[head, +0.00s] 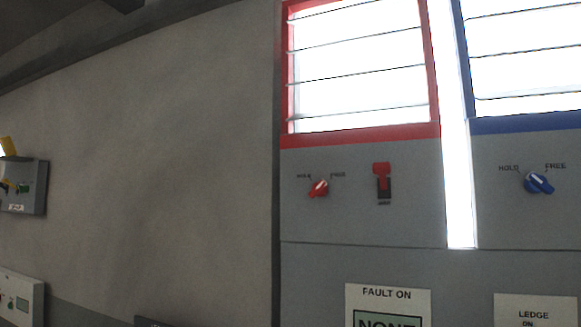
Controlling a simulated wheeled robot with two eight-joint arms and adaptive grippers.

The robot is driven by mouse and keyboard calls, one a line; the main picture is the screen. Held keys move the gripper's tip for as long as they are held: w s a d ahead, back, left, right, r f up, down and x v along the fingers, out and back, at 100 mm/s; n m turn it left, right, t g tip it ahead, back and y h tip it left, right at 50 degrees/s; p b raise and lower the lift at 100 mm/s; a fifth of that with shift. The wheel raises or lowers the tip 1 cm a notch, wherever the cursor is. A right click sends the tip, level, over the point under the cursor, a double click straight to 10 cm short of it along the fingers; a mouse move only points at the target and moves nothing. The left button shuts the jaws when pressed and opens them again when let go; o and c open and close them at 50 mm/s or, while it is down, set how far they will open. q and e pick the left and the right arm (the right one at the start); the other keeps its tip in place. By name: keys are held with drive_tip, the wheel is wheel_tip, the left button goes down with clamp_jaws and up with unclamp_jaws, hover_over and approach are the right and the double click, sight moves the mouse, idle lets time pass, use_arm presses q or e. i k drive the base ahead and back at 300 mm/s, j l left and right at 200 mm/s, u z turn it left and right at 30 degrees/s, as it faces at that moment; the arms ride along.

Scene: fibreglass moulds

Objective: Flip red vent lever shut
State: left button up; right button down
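The red vent lever (382,172) is on the grey panel below a red-framed louvred vent (360,68). Its red handle sits at the top of a dark slot. The vent's slats show as thin lines with bright light between them. To the lever's left is a red knob (319,188) marked HOLD and FREE; its pointer slants toward the upper right. Neither of my grippers is in view.
A blue-framed vent (525,58) and a blue HOLD/FREE knob (538,183) are at the right, past a bright vertical gap. A FAULT ON sign (388,294) is below. A wall box (24,186) is at far left. The wall between is bare.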

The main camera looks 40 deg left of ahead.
sight(382, 169)
drive_tip(key=u, duration=0.9)
